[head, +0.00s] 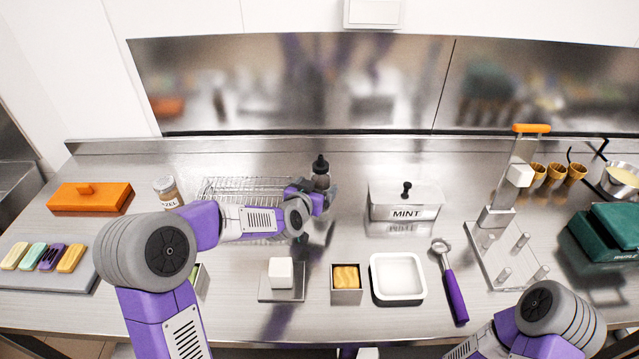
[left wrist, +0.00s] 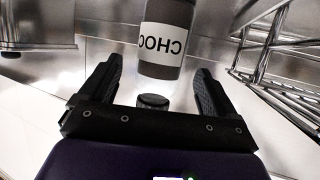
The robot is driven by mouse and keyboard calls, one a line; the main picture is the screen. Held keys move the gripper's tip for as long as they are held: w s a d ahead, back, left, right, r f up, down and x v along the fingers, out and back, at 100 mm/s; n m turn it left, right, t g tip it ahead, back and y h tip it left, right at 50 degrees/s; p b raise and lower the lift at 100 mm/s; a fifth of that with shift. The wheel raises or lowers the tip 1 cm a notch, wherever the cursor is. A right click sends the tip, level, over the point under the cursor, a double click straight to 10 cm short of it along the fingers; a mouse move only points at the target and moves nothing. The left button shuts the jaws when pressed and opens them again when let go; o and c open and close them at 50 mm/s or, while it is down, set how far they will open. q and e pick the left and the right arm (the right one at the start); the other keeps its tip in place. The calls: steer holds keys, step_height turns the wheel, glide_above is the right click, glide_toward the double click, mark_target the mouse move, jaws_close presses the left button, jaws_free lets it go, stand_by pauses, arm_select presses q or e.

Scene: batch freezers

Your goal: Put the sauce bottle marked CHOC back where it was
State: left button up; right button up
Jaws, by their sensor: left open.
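The CHOC sauce bottle (head: 320,173), dark with a black cap, stands upright at the back of the steel counter. In the left wrist view the bottle (left wrist: 164,68) shows upside down, its white CHOC label readable. My left gripper (head: 322,197) is at the bottle, partly covering its lower part in the head view. In the left wrist view its two black fingers (left wrist: 155,85) are apart, one on each side of the bottle's line, with visible gaps. My right gripper cannot be made out; only the right arm shows at the lower right.
A wire rack (head: 225,190) stands just left of the bottle, behind my left arm. A MINT container (head: 404,212) stands to the right. A labelled jar (head: 167,193) is further left. A white tray (head: 398,299) and a purple-handled scoop (head: 455,295) lie in front. Bare counter lies between bottle and MINT container.

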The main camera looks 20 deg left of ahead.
mark_target(317, 187)
arm_select(q)
steer(key=shift+v, duration=2.05)
